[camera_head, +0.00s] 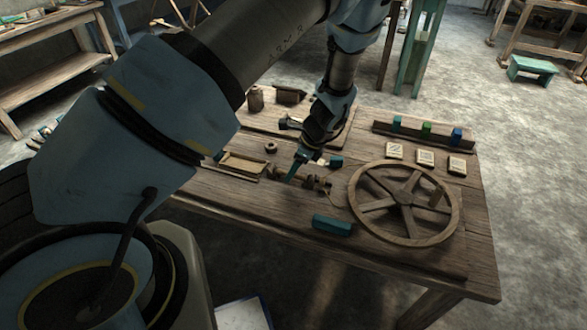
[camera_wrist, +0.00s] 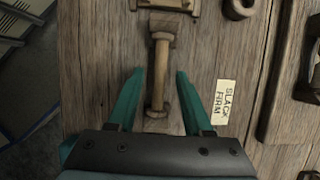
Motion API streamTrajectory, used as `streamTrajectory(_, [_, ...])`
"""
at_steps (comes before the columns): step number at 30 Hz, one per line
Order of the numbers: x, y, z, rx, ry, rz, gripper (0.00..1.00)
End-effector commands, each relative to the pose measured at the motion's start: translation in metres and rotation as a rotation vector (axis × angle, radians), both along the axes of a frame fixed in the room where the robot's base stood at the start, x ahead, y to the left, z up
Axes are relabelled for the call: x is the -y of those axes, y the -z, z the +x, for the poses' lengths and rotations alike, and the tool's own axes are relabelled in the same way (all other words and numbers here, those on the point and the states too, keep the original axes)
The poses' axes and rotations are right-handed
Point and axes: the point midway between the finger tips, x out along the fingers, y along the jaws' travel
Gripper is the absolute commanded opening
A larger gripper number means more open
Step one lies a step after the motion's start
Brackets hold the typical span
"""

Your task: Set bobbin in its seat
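In the wrist view a wooden bobbin (camera_wrist: 160,75), with a thin shaft and wider ends, lies lengthwise on the table boards. My gripper (camera_wrist: 159,72) is open, with one teal finger on each side of the bobbin and a visible gap to both. The near end of the bobbin is close to the gripper's dark palm plate. In the head view my gripper (camera_head: 314,166) is low over the middle of the table, and it partly hides the small wooden parts there. I cannot tell which part is the bobbin's seat. A wooden bracket (camera_wrist: 170,4) is beyond the bobbin's far end.
A "SLACK FIRM" label (camera_wrist: 222,101) is right of the fingers. In the head view a large spoked wheel (camera_head: 355,190) and a teal block (camera_head: 333,225) are right of my gripper. A shallow wooden tray (camera_head: 243,164) is left. A rack (camera_head: 410,133) holds coloured pieces behind.

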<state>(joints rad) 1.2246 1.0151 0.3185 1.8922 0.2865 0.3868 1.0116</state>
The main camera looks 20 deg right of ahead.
Motion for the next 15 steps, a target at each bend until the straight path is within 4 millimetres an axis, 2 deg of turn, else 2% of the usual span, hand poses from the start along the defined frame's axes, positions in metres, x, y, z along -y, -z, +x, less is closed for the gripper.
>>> streamTrajectory(10, [0.001,-0.002,0.0,0.0,0.0,0.0,0.58])
streamTrajectory(15, [0.007,-0.019,-0.005,0.001,0.001,-0.003,0.58])
